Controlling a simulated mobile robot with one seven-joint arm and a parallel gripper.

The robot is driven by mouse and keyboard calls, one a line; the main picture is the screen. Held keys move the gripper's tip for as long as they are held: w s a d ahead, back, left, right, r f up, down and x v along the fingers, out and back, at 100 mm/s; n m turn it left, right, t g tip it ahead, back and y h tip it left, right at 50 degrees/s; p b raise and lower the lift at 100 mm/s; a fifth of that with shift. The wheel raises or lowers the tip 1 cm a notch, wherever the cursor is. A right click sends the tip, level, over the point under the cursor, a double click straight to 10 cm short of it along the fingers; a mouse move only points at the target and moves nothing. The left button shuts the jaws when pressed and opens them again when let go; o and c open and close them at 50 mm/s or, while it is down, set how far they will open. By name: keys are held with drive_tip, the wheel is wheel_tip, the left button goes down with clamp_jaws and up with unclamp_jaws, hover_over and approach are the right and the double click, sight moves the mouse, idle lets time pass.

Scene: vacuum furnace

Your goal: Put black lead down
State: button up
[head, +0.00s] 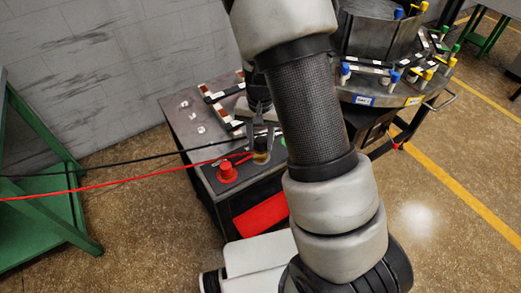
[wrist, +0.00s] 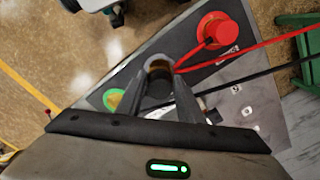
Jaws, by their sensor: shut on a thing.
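The black lead (head: 110,163) is a thin cable that comes in from the left in the head view and runs to my gripper (head: 261,140). In the wrist view the black lead (wrist: 262,75) comes in from the right and passes behind my fingers. My gripper (wrist: 158,75) is shut on the lead's black plug end (wrist: 158,88), over the corner of the dark tabletop. A brass-coloured piece (head: 261,157) shows right at the fingertips. I cannot tell whether the plug touches it, as the fingers hide the contact.
The red lead (head: 110,187) runs beside the black one to a red connector (head: 227,173) on the dark table (head: 183,131). A green round piece (wrist: 113,99) is on the other side of my gripper. A round rack (head: 365,83) with coloured clamps stands right; a green frame (head: 42,215) stands left.

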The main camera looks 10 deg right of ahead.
sight(261, 149)
drive_tip(key=shift+f, duration=1.7)
drive_tip(key=shift+f+b, duration=0.2)
drive_tip(key=shift+b, duration=0.2)
drive_tip(key=o, duration=1.2)
drive_tip(key=shift+c, duration=0.2)
drive_tip(key=shift+r, duration=0.1)
